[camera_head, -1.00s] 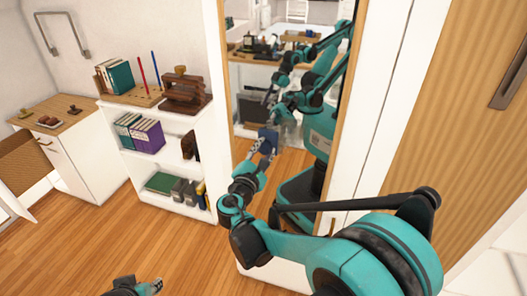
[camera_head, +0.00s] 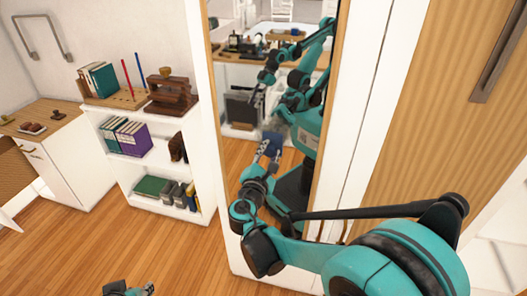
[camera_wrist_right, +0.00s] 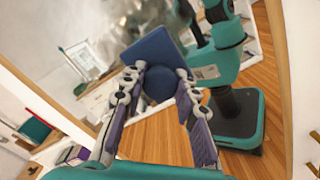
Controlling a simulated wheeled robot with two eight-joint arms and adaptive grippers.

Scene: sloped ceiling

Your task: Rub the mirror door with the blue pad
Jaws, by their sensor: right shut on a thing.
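The mirror door (camera_head: 236,172) is a tall mirror in a wooden frame on a white cabinet. My right gripper (camera_head: 266,155) is in front of its glass and shut on the blue pad (camera_head: 272,144). In the right wrist view, the square blue pad (camera_wrist_right: 153,50) has a round blue knob between the fingers of the gripper (camera_wrist_right: 160,95). The pad faces the mirror; I cannot tell if it touches. A cloudy grey patch (camera_wrist_right: 97,48) shows on the glass beside the pad. My left gripper (camera_head: 146,289) is partly cut off at the bottom edge.
A white shelf (camera_head: 165,207) with books, a peg board and a brown wooden object stands left of the mirror. A low white cabinet (camera_head: 68,180) is farther left. A wooden door (camera_head: 440,130) with a long handle is at right. The wooden floor at left is clear.

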